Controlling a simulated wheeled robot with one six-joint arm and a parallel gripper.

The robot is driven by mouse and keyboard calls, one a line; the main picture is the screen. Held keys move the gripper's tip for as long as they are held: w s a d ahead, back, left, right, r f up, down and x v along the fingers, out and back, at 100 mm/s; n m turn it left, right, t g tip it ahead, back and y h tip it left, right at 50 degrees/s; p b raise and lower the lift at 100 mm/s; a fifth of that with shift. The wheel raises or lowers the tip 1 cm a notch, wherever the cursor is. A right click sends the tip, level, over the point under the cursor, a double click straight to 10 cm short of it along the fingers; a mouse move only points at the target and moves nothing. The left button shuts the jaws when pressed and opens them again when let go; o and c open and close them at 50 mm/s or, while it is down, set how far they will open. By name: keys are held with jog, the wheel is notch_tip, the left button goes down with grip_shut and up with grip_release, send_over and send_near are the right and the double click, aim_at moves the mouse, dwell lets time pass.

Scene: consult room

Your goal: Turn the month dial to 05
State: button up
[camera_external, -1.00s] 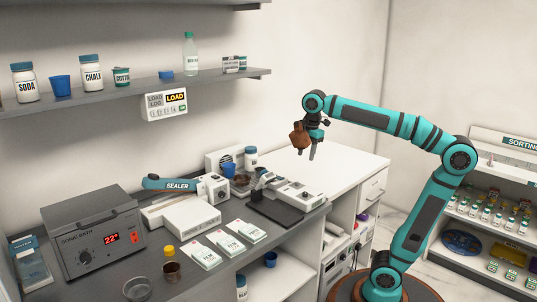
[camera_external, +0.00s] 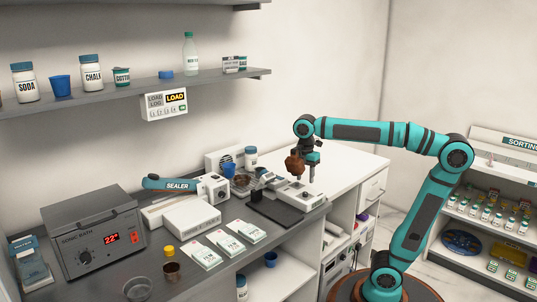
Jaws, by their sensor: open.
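I cannot make out a dial marked for months at this size. A low white device (camera_external: 297,198) with small dark parts on top sits on the right part of the dark counter, by a black pad (camera_external: 272,209). My gripper (camera_external: 306,179) points down, open and empty, just above this device. Whether its fingers touch the device cannot be told. The sealer (camera_external: 180,186) stands left of it, with a teal arm and a white block with a round knob (camera_external: 221,191) at its right end. No month digits are readable.
White packets (camera_external: 220,244) lie on the counter's front. A grey sonic bath (camera_external: 93,235) stands at the left. A blue cup (camera_external: 229,169) and a white jar (camera_external: 251,157) stand behind the device. The white countertop (camera_external: 345,163) to the right is mostly clear.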

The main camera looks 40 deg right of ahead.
aim_at(305, 193)
notch_tip(305, 193, down, 6)
jog(key=shift+s+f, duration=0.15)
jog(key=shift+f, duration=0.1)
jog(key=shift+c, duration=0.2)
grip_shut()
